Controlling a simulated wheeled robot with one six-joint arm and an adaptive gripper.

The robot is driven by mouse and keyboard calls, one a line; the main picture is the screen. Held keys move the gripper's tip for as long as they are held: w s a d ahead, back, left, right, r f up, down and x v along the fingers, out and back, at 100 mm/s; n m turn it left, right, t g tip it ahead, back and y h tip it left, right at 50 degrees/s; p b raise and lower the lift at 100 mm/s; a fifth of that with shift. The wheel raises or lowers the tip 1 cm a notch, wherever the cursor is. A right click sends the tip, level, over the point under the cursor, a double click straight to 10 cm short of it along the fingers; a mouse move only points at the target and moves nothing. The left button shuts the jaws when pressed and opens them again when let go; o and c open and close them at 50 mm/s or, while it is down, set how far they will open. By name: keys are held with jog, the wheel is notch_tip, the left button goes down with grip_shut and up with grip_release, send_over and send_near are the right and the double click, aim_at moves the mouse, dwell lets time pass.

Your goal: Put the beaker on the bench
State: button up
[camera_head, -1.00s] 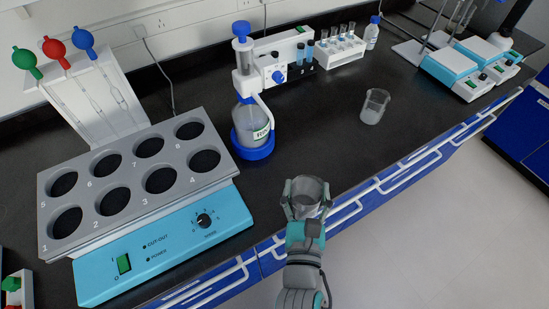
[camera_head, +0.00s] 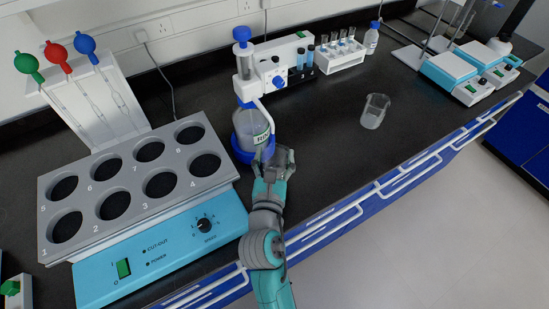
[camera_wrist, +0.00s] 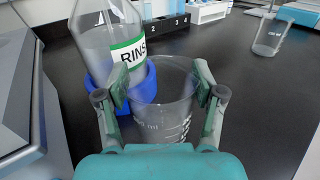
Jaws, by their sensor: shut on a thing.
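My gripper (camera_head: 272,163) is shut on a clear glass beaker (camera_wrist: 163,108), with one finger on each side of it. In the head view the held beaker (camera_head: 281,160) is just in front and to the right of the rinse bottle's blue base. The wrist view shows white graduation marks on it, and it looks upright. Whether it touches the bench or the blue base I cannot tell. The black bench (camera_head: 325,130) lies below and around it. A second beaker (camera_head: 374,111) stands on the bench to the right, also in the wrist view (camera_wrist: 270,36).
The rinse bottle (camera_head: 250,128) with its blue-topped dispenser is right behind the held beaker. A grey block with numbered holes on a blue heater (camera_head: 160,250) is to the left. A tube rack (camera_head: 341,58) stands at the back. The bench between the beakers is clear.

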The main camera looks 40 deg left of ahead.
jog(key=shift+f, duration=0.45)
jog(key=shift+f, duration=0.15)
jog(key=o, duration=1.3)
jog(key=v, duration=1.2)
jog(key=shift+s, duration=0.1)
